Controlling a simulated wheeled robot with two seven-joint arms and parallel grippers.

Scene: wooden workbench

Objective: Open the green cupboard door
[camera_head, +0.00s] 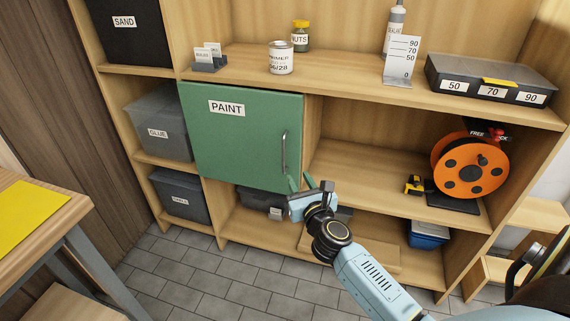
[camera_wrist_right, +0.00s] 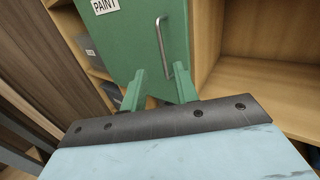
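The green cupboard door (camera_head: 240,140) carries a white PAINT label and looks closed in the head view. Its vertical metal bar handle (camera_head: 284,152) is near the door's right edge. The right wrist view shows the door (camera_wrist_right: 125,45) and the handle (camera_wrist_right: 161,38) ahead of the fingers. My right gripper (camera_head: 301,182) is just below the handle's lower end and apart from it. Its two green fingers (camera_wrist_right: 158,80) are spread with nothing between them. My left gripper is in neither view.
A white can (camera_head: 281,58) and a black case (camera_head: 485,78) stand on the shelf above. A table (camera_head: 75,205) is at the left.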

